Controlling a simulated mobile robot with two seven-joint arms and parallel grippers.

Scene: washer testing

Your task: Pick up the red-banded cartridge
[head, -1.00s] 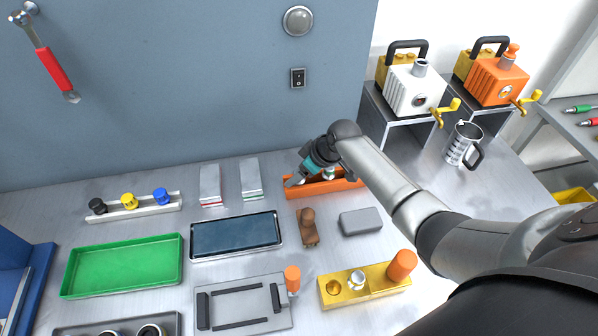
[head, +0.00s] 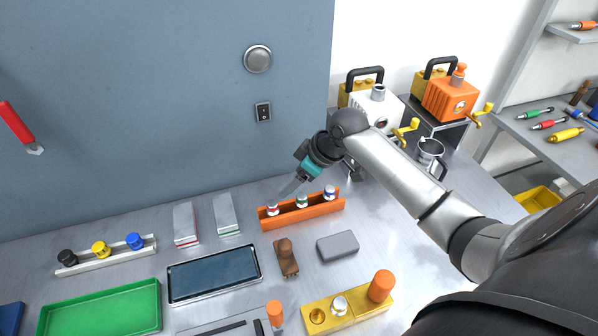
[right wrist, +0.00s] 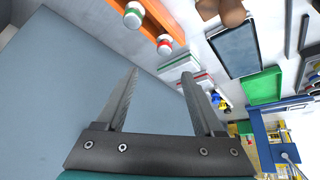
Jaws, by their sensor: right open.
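The red-banded cartridge (head: 272,208) is white and stands upright in the left end of the orange rack (head: 308,214). It also shows near the top of the right wrist view (right wrist: 165,44), beyond the fingertips. A green-banded cartridge (head: 302,201) stands in the middle of the rack and a blue-banded one (head: 329,192) at the right end. My right gripper (head: 289,188) is open, with its fingers pointing down-left above and behind the rack. In the right wrist view its two fingers (right wrist: 160,78) are apart with nothing between them. My left gripper is not in view.
A brown wooden-looking object (head: 286,258) and a grey block (head: 338,245) lie in front of the rack. Two pale blocks (head: 227,214) stand left of it. The blue-grey wall (head: 150,100) rises close behind. A yellow block (head: 347,311) with an orange cylinder is nearer.

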